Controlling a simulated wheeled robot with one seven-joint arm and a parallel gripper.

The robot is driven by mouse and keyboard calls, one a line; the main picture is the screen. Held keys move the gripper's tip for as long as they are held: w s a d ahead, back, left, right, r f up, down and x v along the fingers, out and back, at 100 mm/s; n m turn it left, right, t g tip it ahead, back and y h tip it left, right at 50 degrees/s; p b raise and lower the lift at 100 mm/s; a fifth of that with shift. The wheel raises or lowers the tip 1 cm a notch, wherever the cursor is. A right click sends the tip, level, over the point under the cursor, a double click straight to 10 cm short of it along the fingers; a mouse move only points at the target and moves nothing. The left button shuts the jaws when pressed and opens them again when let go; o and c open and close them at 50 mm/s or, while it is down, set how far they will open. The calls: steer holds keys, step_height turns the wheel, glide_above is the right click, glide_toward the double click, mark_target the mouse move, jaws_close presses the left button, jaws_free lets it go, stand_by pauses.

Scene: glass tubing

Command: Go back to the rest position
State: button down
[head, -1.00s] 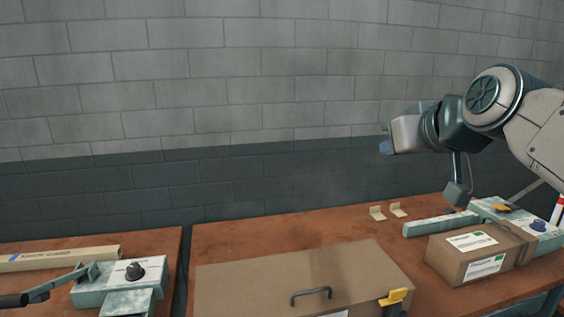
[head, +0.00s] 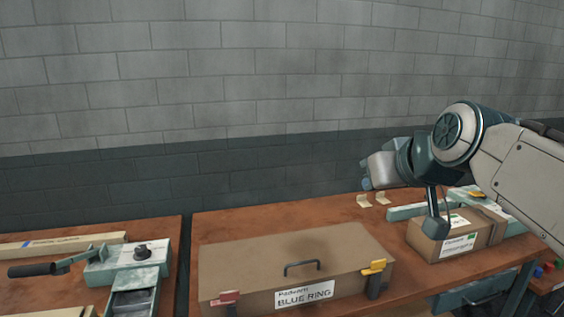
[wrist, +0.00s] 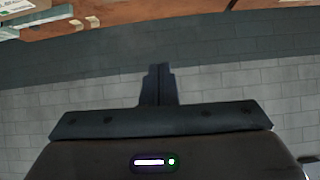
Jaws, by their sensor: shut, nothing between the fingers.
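My gripper (head: 368,181) is at the end of my raised arm, at the right of the head view. It hangs in the air in front of the wall, above the back of the right table. In the wrist view my gripper (wrist: 158,72) has its fingers together and holds nothing. The wall fills most of the wrist view, with the table edge at its top.
A brown case labelled BLUE RING (head: 290,260) lies on the right table (head: 225,225). A cardboard box (head: 450,240) stands below my arm. A green device with a lever (head: 125,265) is on the left table. A narrow gap separates the tables.

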steer(key=s+f+m+g+h, duration=0.1)
steer(key=s+f+g, duration=0.1)
steer(key=s+f, duration=0.3)
steer(key=s+f+m+g+h+p, duration=0.1)
steer(key=s+f+g, duration=0.2)
steer(key=f, duration=0.8)
steer(key=s+a+f+g, duration=0.1)
steer(key=s+f+g, duration=0.1)
steer(key=s+f, duration=0.5)
steer(key=shift+f+m+g+h, duration=0.3)
steer(key=shift+f+m+h, duration=0.1)
steer(key=shift+f, duration=0.55)
